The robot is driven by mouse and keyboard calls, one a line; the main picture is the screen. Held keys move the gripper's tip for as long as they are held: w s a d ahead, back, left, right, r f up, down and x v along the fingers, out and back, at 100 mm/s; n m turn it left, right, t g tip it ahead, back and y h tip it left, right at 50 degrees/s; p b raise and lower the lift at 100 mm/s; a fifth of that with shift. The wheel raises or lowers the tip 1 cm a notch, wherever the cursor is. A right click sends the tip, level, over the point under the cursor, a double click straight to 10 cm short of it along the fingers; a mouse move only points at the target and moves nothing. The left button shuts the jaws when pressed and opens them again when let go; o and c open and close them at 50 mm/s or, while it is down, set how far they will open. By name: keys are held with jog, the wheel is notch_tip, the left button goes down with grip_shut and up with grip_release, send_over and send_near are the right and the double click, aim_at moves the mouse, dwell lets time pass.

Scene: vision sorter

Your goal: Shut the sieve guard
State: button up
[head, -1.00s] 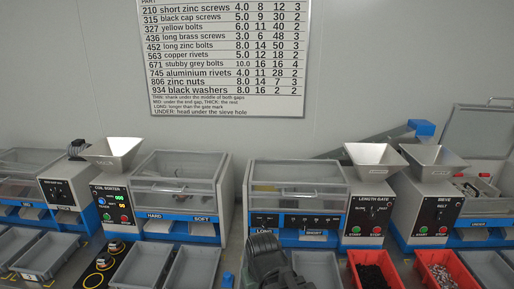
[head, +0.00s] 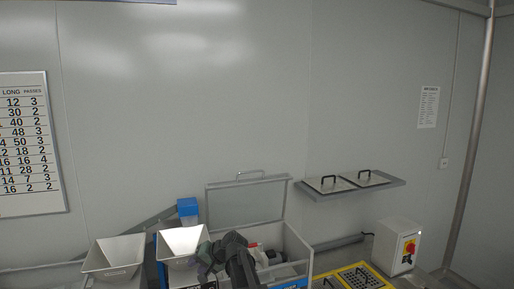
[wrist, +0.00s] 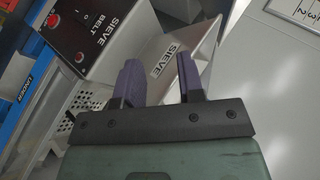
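The sieve guard (head: 247,204) is a clear panel in a grey frame with a bar handle (head: 252,175) on its top edge. It stands raised open at the back of the grey sieve box (head: 296,244). The sieve hopper (head: 184,242) is a pale funnel left of the box. It also shows, labelled SIEVE, close beyond my gripper in the wrist view (wrist: 178,48). My gripper (wrist: 160,68) has its two purple fingers apart with nothing visible between them. In the head view my arm is in front of the box, below the guard, and the fingertips cannot be made out.
A second hopper (head: 113,255) stands to the left and a blue block (head: 187,207) behind. A wall shelf (head: 352,190) with two handled plates is right of the raised guard. A switch box with a red knob (head: 398,246) and a yellow perforated plate (head: 361,277) are at right.

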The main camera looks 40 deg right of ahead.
jog(key=w+d+r+m+t+p, duration=0.3)
jog(key=w+d+r+t, duration=0.15)
jog(key=d+r, duration=0.8)
jog(key=m+t+h+p, duration=0.5)
jog(key=m, duration=0.2)
send_near(251, 172)
jog(key=shift+g, duration=0.25)
jog(key=w, duration=1)
jog(key=shift+w+a+f+b, duration=0.1)
jog(key=shift+w+a+b, duration=0.05)
jog(key=shift+w+b, duration=0.25)
jog(key=shift+s, duration=0.1)
grip_shut()
